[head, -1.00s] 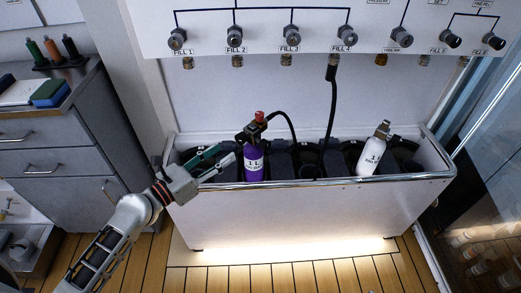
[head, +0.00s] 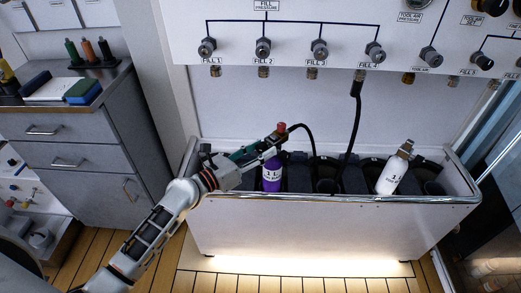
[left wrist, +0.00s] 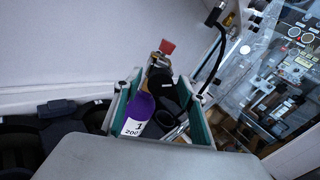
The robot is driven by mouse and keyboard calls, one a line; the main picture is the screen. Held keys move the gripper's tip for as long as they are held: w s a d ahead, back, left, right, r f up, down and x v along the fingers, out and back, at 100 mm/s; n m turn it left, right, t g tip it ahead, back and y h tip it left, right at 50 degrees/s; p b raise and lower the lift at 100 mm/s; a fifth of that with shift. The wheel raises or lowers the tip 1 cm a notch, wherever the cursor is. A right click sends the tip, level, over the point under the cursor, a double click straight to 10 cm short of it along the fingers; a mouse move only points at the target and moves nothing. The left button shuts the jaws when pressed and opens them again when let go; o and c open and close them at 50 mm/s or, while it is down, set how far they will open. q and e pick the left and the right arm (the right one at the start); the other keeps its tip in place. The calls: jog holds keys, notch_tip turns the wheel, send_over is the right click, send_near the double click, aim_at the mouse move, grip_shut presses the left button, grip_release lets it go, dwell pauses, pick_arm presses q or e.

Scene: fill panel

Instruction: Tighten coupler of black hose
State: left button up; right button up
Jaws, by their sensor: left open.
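The black hose (head: 354,115) hangs from the fitting under FILL 4, dips into the trough, and arcs up to the top of a purple bottle (head: 271,177). The bottle stands in the trough with a red knob (head: 281,127) on top. My left gripper (head: 272,146) is open at the bottle's top, partly covering the valve and coupler. In the left wrist view, the purple bottle (left wrist: 138,113), red knob (left wrist: 167,47) and a dark round part, seemingly the coupler (left wrist: 162,82), appear between the open fingers (left wrist: 160,100). I cannot tell whether they touch. My right gripper is out of view.
A white trough (head: 330,225) with dark sockets holds the bottles; a white bottle (head: 391,177) leans at its right. The fill panel (head: 290,22) with knobs is above. A grey cabinet (head: 75,150) stands at left, and a glass pane is at right.

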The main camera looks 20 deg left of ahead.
pick_arm(q)
jog(key=c, duration=1.2)
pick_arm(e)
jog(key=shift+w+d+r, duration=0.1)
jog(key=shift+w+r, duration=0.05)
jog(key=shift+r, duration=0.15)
